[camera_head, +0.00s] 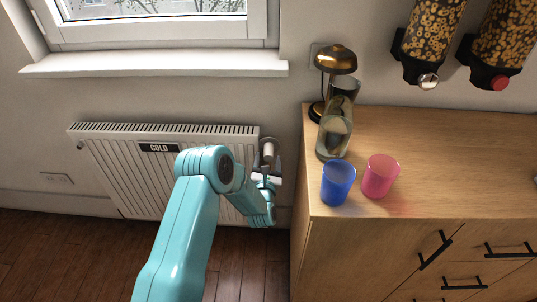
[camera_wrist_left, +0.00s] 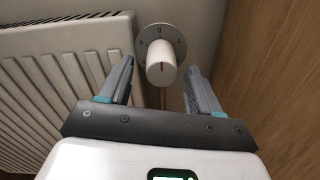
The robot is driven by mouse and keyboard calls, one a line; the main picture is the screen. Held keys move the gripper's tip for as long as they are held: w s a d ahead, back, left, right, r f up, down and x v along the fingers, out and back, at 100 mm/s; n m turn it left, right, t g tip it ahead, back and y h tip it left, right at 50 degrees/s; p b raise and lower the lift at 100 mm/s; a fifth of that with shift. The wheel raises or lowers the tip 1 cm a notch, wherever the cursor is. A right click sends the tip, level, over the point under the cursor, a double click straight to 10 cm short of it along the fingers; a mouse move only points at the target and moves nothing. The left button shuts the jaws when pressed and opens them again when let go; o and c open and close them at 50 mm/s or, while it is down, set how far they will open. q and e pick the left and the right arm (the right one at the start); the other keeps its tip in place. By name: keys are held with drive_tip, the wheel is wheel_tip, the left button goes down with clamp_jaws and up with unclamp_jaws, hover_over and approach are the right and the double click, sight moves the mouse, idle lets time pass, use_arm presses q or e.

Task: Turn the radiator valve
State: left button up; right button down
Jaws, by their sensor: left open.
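The white radiator (camera_head: 125,168) hangs on the wall below the window, with a dark label reading COLD. Its valve (camera_head: 268,152) is at its right end, beside the wooden cabinet. In the left wrist view the valve knob (camera_wrist_left: 161,66) is white with a red mark, in front of a grey round dial with markings. My left gripper (camera_wrist_left: 160,80) is open, with one finger on each side of the knob and visible gaps to both. In the head view my left gripper (camera_head: 267,180) is just below the valve, partly hidden by my teal arm. My right gripper is not in view.
The wooden cabinet (camera_head: 340,255) stands close to the right of the valve. On it are a blue cup (camera_head: 338,184), a pink cup (camera_head: 380,177), a glass bottle (camera_head: 333,135) and a brass lamp (camera_head: 337,60). The window sill (camera_head: 150,63) juts out above the radiator.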

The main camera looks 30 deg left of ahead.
sight(268, 159)
use_arm(q)
drive_tip(key=shift+x, duration=1.75)
drive_tip(key=c, duration=1.1)
drive_tip(key=shift+o, duration=0.2)
